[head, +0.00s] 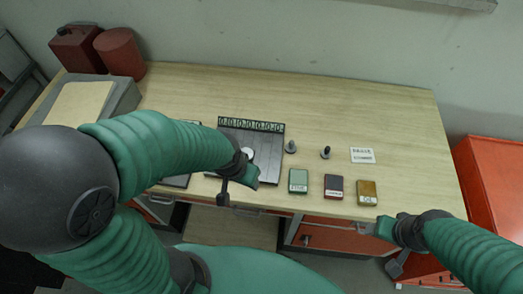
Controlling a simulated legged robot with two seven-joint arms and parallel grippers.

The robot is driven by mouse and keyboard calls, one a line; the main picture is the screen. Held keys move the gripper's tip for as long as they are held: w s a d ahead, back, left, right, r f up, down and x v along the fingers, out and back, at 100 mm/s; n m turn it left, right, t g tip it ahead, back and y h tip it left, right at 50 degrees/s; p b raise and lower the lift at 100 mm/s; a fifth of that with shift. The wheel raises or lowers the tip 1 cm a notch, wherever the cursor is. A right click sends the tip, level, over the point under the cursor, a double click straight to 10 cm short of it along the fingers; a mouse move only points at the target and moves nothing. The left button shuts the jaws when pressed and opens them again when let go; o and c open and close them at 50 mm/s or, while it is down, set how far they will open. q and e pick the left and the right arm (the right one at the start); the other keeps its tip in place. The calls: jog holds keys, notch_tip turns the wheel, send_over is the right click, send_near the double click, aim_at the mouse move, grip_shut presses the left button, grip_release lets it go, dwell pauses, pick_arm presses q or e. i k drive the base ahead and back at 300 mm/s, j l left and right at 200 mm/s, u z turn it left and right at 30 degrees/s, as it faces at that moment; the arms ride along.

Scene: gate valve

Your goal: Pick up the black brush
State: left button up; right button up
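A small dark upright object (325,152), which looks like the black brush, stands on the wooden table right of the dark panel. A similar greyer object (291,147) stands to its left. My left gripper (240,183) is over the front edge of the dark panel, left of and nearer than both objects, and apart from them. My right gripper (391,238) is off the table's front right corner, well away from the dark object. I cannot make out the finger gap of either gripper, and neither visibly holds anything.
Green (298,181), dark red (333,187) and ochre (367,193) boxes line the table front. A white labelled card (362,155) lies behind them. The dark panel (262,142) carries a white round part. Red containers (119,52) stand at the back left. The table's back right is clear.

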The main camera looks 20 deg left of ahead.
aim_at(326, 154)
jog(key=i+l+u, duration=0.15)
jog(key=l, duration=0.25)
jog(key=i+l+u, duration=0.2)
jog(key=l, duration=0.2)
jog(key=l+u, duration=0.15)
jog(key=l, duration=0.25)
jog(key=i, duration=0.05)
